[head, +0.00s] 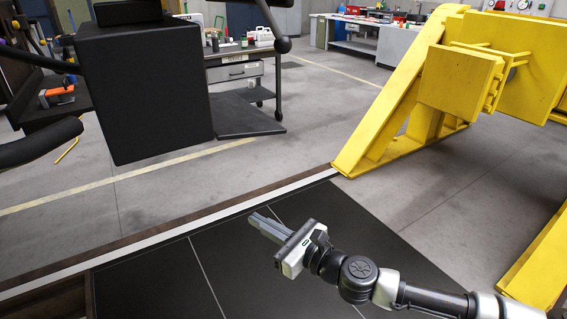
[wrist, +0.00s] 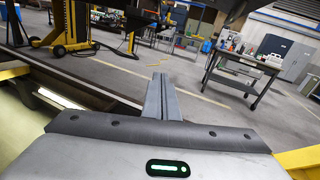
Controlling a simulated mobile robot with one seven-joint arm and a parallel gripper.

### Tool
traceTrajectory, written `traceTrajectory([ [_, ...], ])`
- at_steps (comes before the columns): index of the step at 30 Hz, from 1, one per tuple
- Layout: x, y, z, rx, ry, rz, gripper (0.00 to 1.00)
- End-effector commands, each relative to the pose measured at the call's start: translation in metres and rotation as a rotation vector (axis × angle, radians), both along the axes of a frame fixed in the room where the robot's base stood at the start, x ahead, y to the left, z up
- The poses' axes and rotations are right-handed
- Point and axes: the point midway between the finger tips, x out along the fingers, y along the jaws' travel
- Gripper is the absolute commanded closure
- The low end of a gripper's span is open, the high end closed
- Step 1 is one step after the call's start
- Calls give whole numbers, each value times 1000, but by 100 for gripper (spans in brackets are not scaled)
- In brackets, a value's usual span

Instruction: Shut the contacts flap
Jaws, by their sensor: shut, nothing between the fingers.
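My gripper (head: 254,218) is shut and empty, its grey fingers together and pointing up and left over the dark floor panels (head: 330,230). In the wrist view the closed fingers (wrist: 160,80) point out over open floor. A large black box (head: 147,95) is at the upper left of the head view, with black rods or hoses near it. The gripper is apart from it, below and to its right. I cannot make out a contacts flap for certain in either view.
A yellow steel stand (head: 400,110) rises at the upper right of the head view. A workbench (head: 240,72) stands behind the black box; it seems to show in the wrist view too (wrist: 245,66). A pale rail-like strip (head: 150,240) crosses the floor. Grey floor between is clear.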

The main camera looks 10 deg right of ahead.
Motion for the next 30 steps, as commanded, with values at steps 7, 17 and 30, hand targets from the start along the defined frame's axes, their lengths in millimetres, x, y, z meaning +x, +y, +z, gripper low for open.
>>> traceTrajectory([
  [7, 22, -100, 67, 321, -122, -303, 100],
  [17, 40, -107, 71, 352, -136, -331, 100],
  [30, 118, -86, 107, 351, -140, -332, 100],
])
